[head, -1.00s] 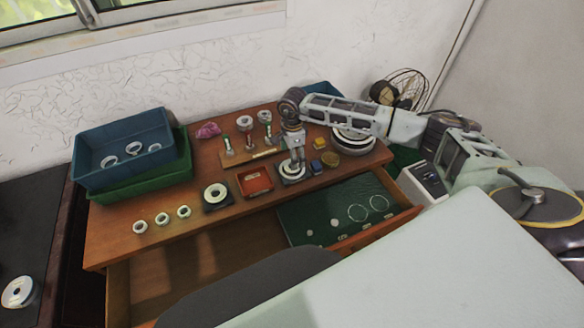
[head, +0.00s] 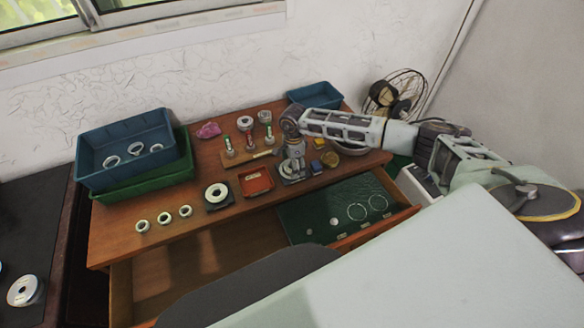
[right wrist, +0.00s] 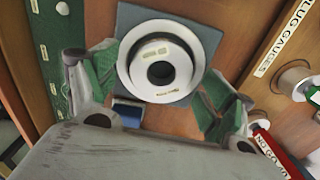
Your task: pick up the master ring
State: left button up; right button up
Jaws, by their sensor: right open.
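A pale, thick ring with small labels, seemingly the master ring (right wrist: 182,67), lies on a dark square pad (right wrist: 205,36) in the right wrist view. It also shows in the head view (head: 289,170), partly hidden under my gripper. My right gripper (right wrist: 160,78) is open, its green-padded fingers on either side of the ring's near part. I cannot tell whether they touch it. In the head view my right gripper (head: 293,160) points down over the pad. My left gripper is not in view.
A similar ring on a dark pad (head: 217,195) and a red tray (head: 256,182) lie to the left. A plug gauge rack (head: 248,157) stands behind. Small blue and yellow blocks (head: 317,167) sit close at right. The open drawer (head: 190,268) is in front.

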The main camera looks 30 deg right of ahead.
jog(key=c, duration=1.4)
jog(key=shift+r, duration=0.1)
jog(key=shift+r+b, duration=0.9)
jog(key=shift+r, duration=4.1)
